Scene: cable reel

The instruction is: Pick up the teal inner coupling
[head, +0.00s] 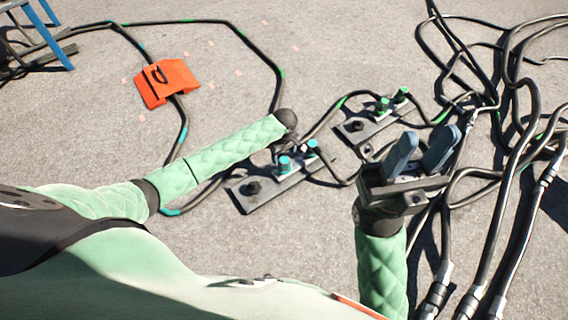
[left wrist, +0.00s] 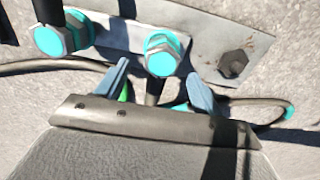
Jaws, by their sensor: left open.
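Two teal couplings stand on a grey metal plate (head: 245,202). One coupling (head: 285,164) is nearer the plate's black bolt; the other (head: 312,148) is at the far end. In the left wrist view the coupling nearer the bolt (left wrist: 163,52) appears just beyond and between my left fingertips, and the other coupling (left wrist: 62,38) is at the left. My left gripper (left wrist: 158,80) is open and empty; in the head view its fingers are mostly hidden by my wrist. My right gripper (head: 421,150) is open and empty, right of the plates.
A second plate (head: 352,130) with green couplings (head: 383,104) lies behind. Tangled black hoses (head: 500,75) fill the right side. An orange cable ramp (head: 166,83) sits over a cable at the back left.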

